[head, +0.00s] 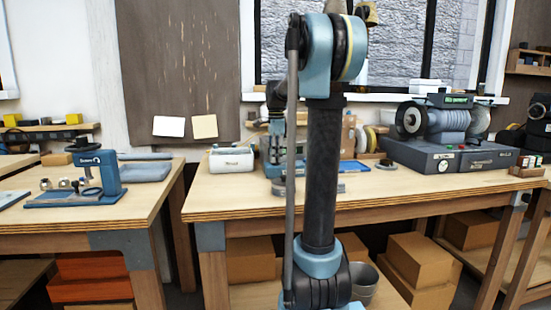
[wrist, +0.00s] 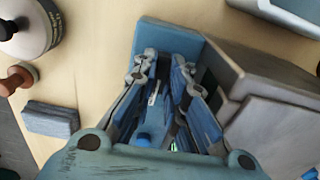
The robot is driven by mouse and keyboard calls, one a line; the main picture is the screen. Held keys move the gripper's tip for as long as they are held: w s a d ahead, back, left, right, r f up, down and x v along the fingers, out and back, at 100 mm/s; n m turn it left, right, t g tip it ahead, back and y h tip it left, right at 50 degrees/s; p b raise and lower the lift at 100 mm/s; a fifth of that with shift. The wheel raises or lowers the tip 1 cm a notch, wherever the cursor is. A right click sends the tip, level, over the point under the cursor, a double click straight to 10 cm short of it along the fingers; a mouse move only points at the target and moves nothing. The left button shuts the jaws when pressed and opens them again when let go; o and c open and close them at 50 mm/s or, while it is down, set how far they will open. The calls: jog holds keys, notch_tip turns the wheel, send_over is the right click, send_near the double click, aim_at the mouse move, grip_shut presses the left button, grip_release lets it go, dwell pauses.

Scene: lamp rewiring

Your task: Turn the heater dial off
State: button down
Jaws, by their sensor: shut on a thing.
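My gripper (wrist: 163,73) points down at a blue unit (wrist: 168,42) on the wooden bench. Its two fingers are closed on a small part between them, which appears to be the heater dial, though the fingers hide most of it. A pale mark shows on the dark area between the fingers. In the head view, my arm covers much of the blue-grey unit (head: 279,170) behind it, and the dial cannot be made out there. My gripper (head: 276,128) is partly seen at that unit, left of my arm column.
A grey box (wrist: 275,105) stands close to the right of the fingers. A white bin (head: 231,160) is left of the unit, and a blue tray (head: 354,166) is right of it. A bench grinder (head: 436,122) stands farther right. The bench front is clear.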

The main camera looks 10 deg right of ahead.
jog(key=n, duration=0.4)
jog(key=shift+w, duration=0.1)
jog(key=n, duration=0.4)
jog(key=shift+n, duration=0.3)
jog(key=n, duration=0.4)
jog(key=shift+n, duration=2.5)
jog(key=c, duration=1.6)
grip_release()
